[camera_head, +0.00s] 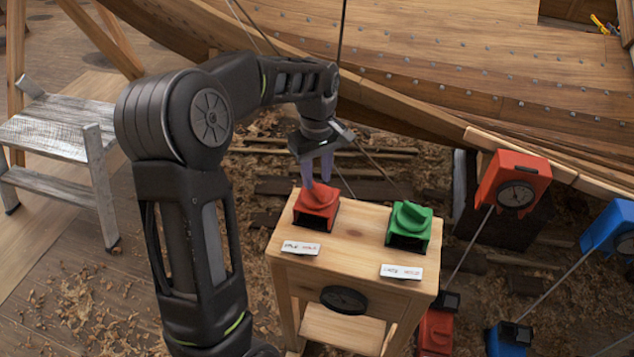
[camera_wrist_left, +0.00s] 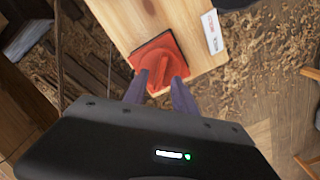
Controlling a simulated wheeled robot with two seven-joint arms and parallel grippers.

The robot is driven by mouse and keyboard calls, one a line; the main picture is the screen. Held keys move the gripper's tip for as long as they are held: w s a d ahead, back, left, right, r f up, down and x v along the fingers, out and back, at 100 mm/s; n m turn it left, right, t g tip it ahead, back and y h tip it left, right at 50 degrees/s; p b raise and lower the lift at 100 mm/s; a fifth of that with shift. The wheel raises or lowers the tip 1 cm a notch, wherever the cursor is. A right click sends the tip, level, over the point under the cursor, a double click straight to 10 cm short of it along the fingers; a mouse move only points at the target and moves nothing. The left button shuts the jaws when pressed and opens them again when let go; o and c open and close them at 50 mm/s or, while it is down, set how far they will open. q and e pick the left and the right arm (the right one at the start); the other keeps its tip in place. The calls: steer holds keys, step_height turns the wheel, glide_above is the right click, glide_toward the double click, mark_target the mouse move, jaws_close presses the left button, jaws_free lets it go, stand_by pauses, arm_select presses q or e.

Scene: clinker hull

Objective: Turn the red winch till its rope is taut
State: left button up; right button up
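The red winch (camera_head: 317,207) sits on the left part of a wooden stand's top, with a raised knob. It also shows in the left wrist view (camera_wrist_left: 159,62). My left gripper (camera_head: 318,180) is directly above it, fingers pointing down. In the left wrist view the fingertips (camera_wrist_left: 157,82) are apart, at the near side of the red knob; whether they touch it I cannot tell. No rope is clearly seen leaving the red winch. My right gripper is in neither view.
A green winch (camera_head: 409,224) sits right of the red one on the stand (camera_head: 350,249). Two white labels lie in front. The hull (camera_head: 450,70) is behind. A grey step stool (camera_head: 62,137) stands left.

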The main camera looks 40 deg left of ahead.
mark_target(317, 187)
arm_select(q)
steer(key=shift+f, duration=1.6)
steer(key=shift+c, duration=0.4)
jaws_close()
